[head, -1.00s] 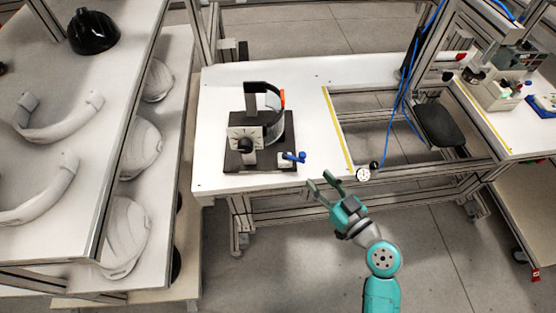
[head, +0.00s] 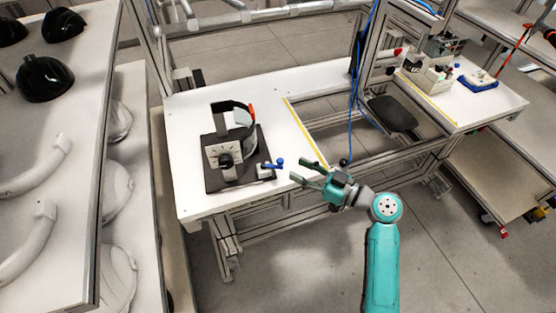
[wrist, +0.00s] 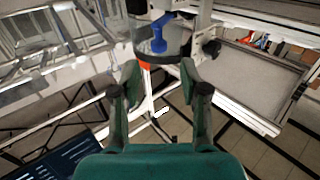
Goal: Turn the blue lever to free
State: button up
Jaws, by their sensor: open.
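The blue lever (head: 272,164) sits on a small pale block at the right front of a dark fixture (head: 213,183). It points to the right, with a round blue end. In the wrist view a blue lever part (wrist: 158,40) shows ahead of the fingers, behind a clear curved piece. My gripper (head: 298,170) is open and empty, just right of the lever and apart from it. Its two spread fingers (wrist: 160,72) also show in the wrist view.
The fixture carries a pale dial plate with a black knob (head: 226,160) and a curved band with an orange tab (head: 251,111). It stands on a white table (head: 190,115). Shelves with helmet shells (head: 45,78) stand left. A blue cable (head: 354,105) hangs behind my gripper.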

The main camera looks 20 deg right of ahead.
aim_at(283, 162)
jog(key=x, duration=0.7)
grip_shut()
